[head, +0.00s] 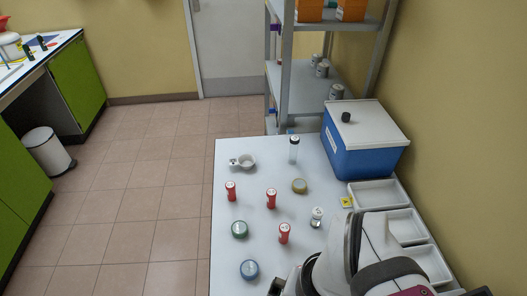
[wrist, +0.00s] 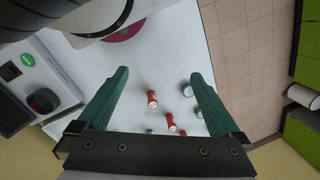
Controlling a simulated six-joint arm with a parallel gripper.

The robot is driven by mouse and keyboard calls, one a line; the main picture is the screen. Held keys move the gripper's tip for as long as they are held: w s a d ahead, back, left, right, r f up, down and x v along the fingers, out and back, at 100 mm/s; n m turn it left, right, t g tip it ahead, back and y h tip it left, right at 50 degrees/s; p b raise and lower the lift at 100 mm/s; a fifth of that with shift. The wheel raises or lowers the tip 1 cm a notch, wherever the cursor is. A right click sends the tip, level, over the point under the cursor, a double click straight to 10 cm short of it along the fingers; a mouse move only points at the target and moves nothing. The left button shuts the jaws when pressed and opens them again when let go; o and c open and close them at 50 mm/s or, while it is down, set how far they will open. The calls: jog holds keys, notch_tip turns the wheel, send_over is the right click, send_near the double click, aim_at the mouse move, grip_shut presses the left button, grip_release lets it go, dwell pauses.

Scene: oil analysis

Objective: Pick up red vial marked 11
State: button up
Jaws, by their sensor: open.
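Three red vials stand upright on the white table: one at the left (head: 231,191), one in the middle (head: 271,199) and one nearer me (head: 284,234). Their caps carry white marks too small to read, so I cannot tell which is 11. In the wrist view, my gripper (wrist: 160,75) is open and empty, with green fingers spread wide. One red vial (wrist: 152,99) shows between the fingers, below and apart from them.
White trays (head: 379,193) and a blue cooler (head: 364,150) line the right side.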

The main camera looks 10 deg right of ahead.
jog(key=c, duration=0.4)
jog(key=w+r+n, duration=0.2)
jog(key=w+n, duration=0.4)
jog(key=w, duration=0.3)
jog(key=w+r+n, duration=0.2)
jog(key=w+n, duration=0.3)
jog(key=w, duration=0.5)
jog(key=shift+c, duration=0.2)
jog(key=n+h, duration=0.2)
jog(key=n, duration=1.2)
send_over(272, 192)
jog(key=a, duration=0.1)
notch_tip(272, 192, down, 8)
jog(key=f, duration=1.5)
jog(key=shift+d+f, duration=0.35)
jog(key=shift+d, duration=0.05)
